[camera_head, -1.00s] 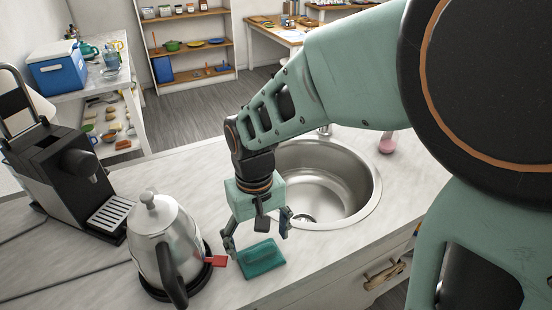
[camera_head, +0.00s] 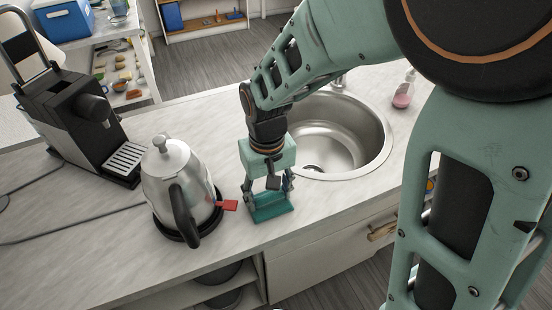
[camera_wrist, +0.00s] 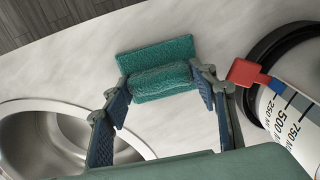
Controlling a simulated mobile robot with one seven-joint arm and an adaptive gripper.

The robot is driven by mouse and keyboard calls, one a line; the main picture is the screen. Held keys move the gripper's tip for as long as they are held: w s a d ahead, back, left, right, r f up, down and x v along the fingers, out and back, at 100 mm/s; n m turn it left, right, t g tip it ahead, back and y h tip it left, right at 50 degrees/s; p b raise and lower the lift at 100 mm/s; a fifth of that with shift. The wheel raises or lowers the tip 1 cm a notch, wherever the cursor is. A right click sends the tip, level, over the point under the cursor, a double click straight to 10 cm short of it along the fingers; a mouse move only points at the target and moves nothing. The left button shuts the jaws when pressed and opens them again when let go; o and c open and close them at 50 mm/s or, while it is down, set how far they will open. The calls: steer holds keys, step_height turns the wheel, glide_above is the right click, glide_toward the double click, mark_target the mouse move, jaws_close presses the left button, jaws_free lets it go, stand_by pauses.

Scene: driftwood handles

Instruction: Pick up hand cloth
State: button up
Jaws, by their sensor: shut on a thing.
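The hand cloth is a folded teal cloth (camera_head: 270,206) on the counter, between the kettle and the sink near the front edge. In the wrist view the cloth (camera_wrist: 157,52) lies flat at the back, with a raised, bunched fold between the fingertips. My gripper (camera_head: 267,195) points down over it. In the wrist view my gripper (camera_wrist: 160,85) has one finger at each end of the fold and is shut on it. The cloth appears to be at counter level. Part of it is hidden behind the fingers in the head view.
A steel kettle (camera_head: 178,185) on a black base stands close left, its red tab (camera_head: 228,205) near my gripper. The sink (camera_head: 335,135) is just behind right. A coffee machine (camera_head: 80,125) stands at the left. A pink soap bottle (camera_head: 403,92) is right of the sink.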

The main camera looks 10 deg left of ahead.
mark_target(270, 195)
steer(key=shift+s+d+f, duration=0.15)
steer(key=shift+s+f, duration=0.05)
steer(key=shift+f, duration=0.1)
steer(key=shift+w+r, duration=0.15)
steer(key=shift+r, duration=0.4)
step_height(270, 195, up, 3)
steer(key=shift+w+f, duration=0.1)
steer(key=shift+f, duration=0.1)
steer(key=w+d+r, duration=0.1)
steer(key=d+r, duration=0.2)
steer(key=d, duration=0.1)
steer(key=w+d+r, duration=0.1)
steer(key=d+r, duration=0.2)
steer(key=d, duration=0.1)
steer(key=w+d+r+b, duration=0.1)
steer(key=w+d+r, duration=0.1)
steer(key=d, duration=0.3)
steer(key=shift+w+r, duration=0.1)
steer(key=shift+r, duration=0.7)
